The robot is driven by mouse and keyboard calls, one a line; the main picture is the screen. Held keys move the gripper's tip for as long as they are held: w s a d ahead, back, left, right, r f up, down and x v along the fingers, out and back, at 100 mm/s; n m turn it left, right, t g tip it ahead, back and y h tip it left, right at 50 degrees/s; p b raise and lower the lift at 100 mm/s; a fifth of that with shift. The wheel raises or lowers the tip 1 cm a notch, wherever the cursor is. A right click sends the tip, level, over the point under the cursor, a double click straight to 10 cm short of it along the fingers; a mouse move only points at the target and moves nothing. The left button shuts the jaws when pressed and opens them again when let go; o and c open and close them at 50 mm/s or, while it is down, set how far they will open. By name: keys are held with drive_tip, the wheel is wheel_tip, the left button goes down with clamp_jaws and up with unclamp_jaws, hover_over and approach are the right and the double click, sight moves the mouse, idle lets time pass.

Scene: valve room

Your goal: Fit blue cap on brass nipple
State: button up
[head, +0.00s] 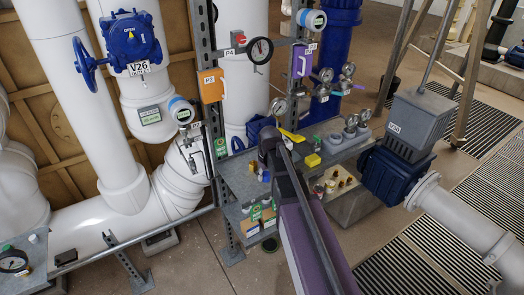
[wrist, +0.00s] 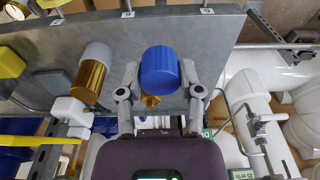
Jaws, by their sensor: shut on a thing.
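The blue cap (wrist: 161,70) is between the two fingers of my gripper (wrist: 160,78) in the wrist view, and the fingers are shut on its sides. A small brass piece (wrist: 150,101) shows just beside the cap's lower edge, partly hidden by it. It may be the brass nipple; I cannot tell whether the cap touches it. In the head view my arm reaches to the grey shelf (head: 238,180), and the arm hides the fingertips.
A brass cylinder with a grey top (wrist: 92,78) stands left of my gripper. A yellow block (head: 313,160) and gauges (head: 349,70) are on the bench side. White pipes (wrist: 255,110) run close on the right in the wrist view.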

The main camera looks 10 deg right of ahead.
drive_tip(key=w+r+p, duration=0.4)
drive_tip(key=w, duration=0.3)
drive_tip(key=shift+d+r, duration=0.15)
drive_tip(key=shift+r, duration=0.15)
drive_tip(key=shift+w+f, duration=0.1)
drive_tip(key=shift+w, duration=0.05)
drive_tip(key=b, duration=0.3)
hover_over(253, 161)
drive_tip(key=shift+w+f, duration=0.2)
drive_tip(key=shift+f, duration=1.05)
drive_tip(key=shift+s+d+f+b, duration=0.1)
drive_tip(key=shift+s+f+b, duration=0.05)
drive_tip(key=shift+f+b, duration=0.7)
drive_tip(key=shift+f, duration=0.35)
drive_tip(key=shift+f+b, duration=1.35)
drive_tip(key=shift+b, duration=0.25)
idle(1.3)
idle(0.5)
drive_tip(key=o, duration=1)
